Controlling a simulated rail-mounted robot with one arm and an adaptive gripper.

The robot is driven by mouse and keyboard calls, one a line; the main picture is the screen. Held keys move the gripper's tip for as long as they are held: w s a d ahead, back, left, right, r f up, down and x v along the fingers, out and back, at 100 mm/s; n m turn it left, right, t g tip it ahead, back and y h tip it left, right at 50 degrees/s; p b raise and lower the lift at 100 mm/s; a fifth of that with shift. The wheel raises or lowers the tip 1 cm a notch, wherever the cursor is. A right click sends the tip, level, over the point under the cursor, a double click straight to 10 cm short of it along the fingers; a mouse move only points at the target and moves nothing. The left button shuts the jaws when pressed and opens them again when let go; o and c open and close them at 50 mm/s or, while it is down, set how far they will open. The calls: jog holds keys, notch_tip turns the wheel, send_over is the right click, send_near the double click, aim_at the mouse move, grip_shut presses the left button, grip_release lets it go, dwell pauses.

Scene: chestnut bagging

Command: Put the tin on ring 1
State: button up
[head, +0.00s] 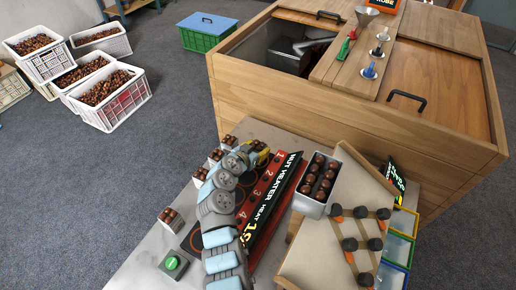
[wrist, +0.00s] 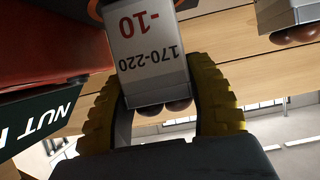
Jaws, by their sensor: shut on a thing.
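My gripper (wrist: 168,110) has yellow pads and is shut on a small pale tin (wrist: 152,50), with the label "170-220" and "-10" upside down in the wrist view. Brown chestnuts show at the tin's open end. In the head view my gripper (head: 258,152) is over the far end of the red nut heater (head: 262,200), close to the number 1. My arm and gripper hide ring 1 and most of the held tin there. I cannot tell whether the tin touches the heater. The heater's red side also shows in the wrist view (wrist: 50,48).
Several small tins of chestnuts, such as one at the front (head: 170,219), stand along the bench's left side. A green button (head: 174,263) is at the front left. A larger chestnut-filled container (head: 311,207) and a board with dark knobs (head: 345,180) lie right of the heater.

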jog(key=shift+f, duration=0.15)
jog(key=o, duration=1.2)
jog(key=shift+r+p, duration=0.3)
jog(key=v, duration=1.2)
jog(key=shift+f+p, duration=0.2)
jog(key=shift+p, duration=0.15)
